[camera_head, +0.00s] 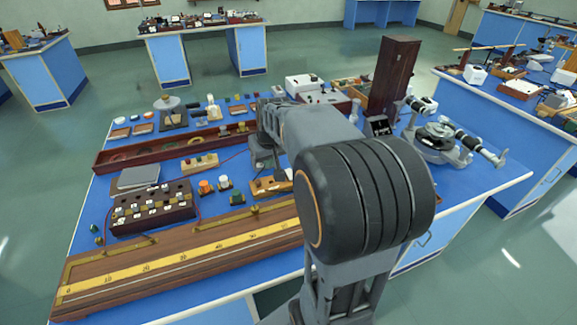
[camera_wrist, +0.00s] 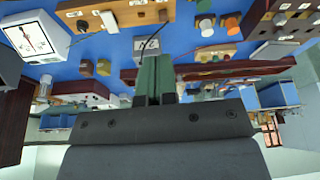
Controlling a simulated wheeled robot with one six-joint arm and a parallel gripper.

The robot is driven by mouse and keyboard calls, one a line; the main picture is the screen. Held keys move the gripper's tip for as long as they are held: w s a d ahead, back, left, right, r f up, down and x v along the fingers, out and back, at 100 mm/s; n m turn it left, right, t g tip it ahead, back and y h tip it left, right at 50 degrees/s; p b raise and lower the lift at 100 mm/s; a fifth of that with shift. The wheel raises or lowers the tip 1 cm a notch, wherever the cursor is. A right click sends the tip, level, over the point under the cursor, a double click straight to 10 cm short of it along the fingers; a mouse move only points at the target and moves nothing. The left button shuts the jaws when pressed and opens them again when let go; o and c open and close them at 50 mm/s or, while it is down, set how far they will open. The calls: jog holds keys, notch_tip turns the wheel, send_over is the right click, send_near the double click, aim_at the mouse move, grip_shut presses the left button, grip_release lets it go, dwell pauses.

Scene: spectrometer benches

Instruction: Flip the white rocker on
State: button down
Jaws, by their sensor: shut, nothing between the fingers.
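I cannot pick out the white rocker for certain in either view. A white-topped box with small dark controls (camera_head: 325,97) stands at the back of the blue bench, partly behind my arm. In the wrist view, a white-faced, red-brown box with dark knobs (camera_wrist: 88,94) lies left of my gripper; the rocker cannot be made out on it. My gripper (camera_wrist: 153,62) has its green fingers together, with nothing between them. It hangs over the bench, apart from the boxes. In the head view my arm hides its fingertips.
A white box (camera_head: 303,83) stands behind. A dark upright wooden case (camera_head: 394,75) and a spectrometer (camera_head: 440,142) stand to the right. A long dark-red tray (camera_head: 170,148), a plug box (camera_head: 152,208) and a scaled board (camera_head: 170,262) fill the left. A dial meter (camera_wrist: 36,38) shows in the wrist view.

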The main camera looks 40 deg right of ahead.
jog(key=w+d+f, duration=0.1)
jog(key=w+d, duration=0.1)
jog(key=d, duration=0.4)
jog(key=w+d+f+m, duration=0.1)
jog(key=w+d+f, duration=0.1)
jog(key=d, duration=0.5)
jog(key=shift+w+f, duration=0.2)
jog(key=shift+w, duration=0.65)
jog(key=p, duration=0.2)
send_near(288, 169)
jog(key=x, duration=0.5)
jog(key=shift+w, duration=0.1)
jog(key=shift+x, duration=0.9)
jog(key=shift+a, duration=0.1)
